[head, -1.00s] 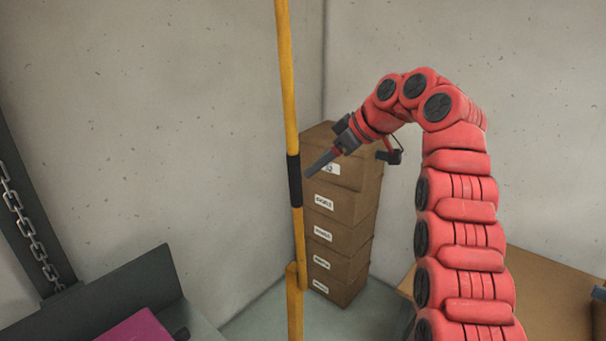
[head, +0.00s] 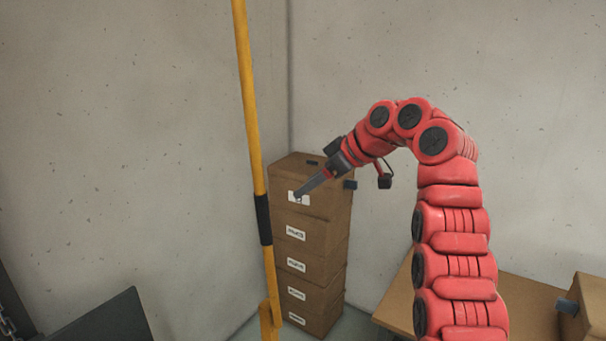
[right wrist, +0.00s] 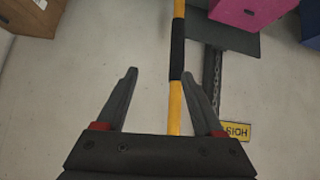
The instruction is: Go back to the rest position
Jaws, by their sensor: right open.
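My right gripper (head: 299,197) is at the end of the raised red arm in the head view, in front of a stack of brown boxes (head: 318,238). In the right wrist view its two dark fingers (right wrist: 157,75) are spread apart with nothing between them. The yellow pole (head: 246,92) with a black grip band stands left of the gripper in the head view. The pole also shows in the right wrist view (right wrist: 174,108), passing behind the fingers, and I cannot tell its distance from them. My left gripper is not in view.
A brown table (head: 533,305) with a box (head: 589,309) on it is at the right. A dark panel (head: 108,318) is at the lower left. The right wrist view shows a magenta box (right wrist: 252,12), a hanging chain and a yellow sign (right wrist: 236,132).

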